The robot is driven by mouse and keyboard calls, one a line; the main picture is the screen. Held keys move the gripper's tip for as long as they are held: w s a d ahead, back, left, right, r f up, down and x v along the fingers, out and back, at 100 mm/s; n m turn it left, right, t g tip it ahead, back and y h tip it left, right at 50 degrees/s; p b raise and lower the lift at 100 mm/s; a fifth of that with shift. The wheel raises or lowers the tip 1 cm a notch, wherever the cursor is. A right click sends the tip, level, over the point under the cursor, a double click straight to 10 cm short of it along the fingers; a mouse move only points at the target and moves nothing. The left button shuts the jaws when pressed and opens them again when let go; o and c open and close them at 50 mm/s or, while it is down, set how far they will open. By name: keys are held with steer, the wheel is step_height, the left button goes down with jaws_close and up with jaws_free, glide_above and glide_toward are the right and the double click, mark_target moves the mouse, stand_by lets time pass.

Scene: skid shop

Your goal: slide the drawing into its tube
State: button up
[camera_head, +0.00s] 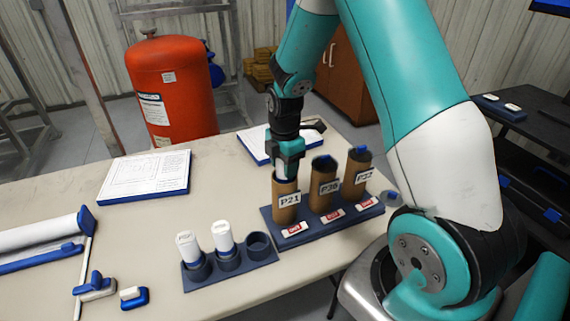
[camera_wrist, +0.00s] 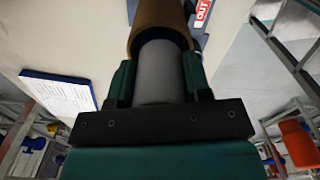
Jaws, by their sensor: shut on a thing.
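My gripper (camera_head: 287,160) is shut on a rolled drawing, directly above the brown tube marked P21 (camera_head: 285,208). The drawing (camera_wrist: 160,72) is a pale grey roll between my fingers in the wrist view, and its far end is inside the mouth of the brown tube (camera_wrist: 158,14). How deep it reaches is hidden by the tube wall. The tubes marked P30 (camera_head: 322,205) and P22 (camera_head: 356,192) stand upright beside P21 in the same dark blue rack (camera_head: 330,226), with a blue piece showing at each of their tops.
A holder (camera_head: 225,262) in front has two white rolls (camera_head: 189,246) and one empty ring (camera_head: 260,246). A clipboard drawing (camera_head: 145,175) lies at left, another sheet behind my gripper. A roll-holding fixture (camera_head: 45,240) is at the left edge. A red tank (camera_head: 173,88) stands behind the table.

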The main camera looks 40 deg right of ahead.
steer(key=shift+f+b, duration=0.5)
steer(key=shift+f, duration=0.2)
steer(key=o, duration=1.4)
steer(key=shift+o, duration=0.2)
steer(key=shift+r, duration=0.1)
steer(key=shift+r+p, duration=3.1)
steer(key=shift+r, duration=0.35)
steer(key=shift+a, duration=0.1)
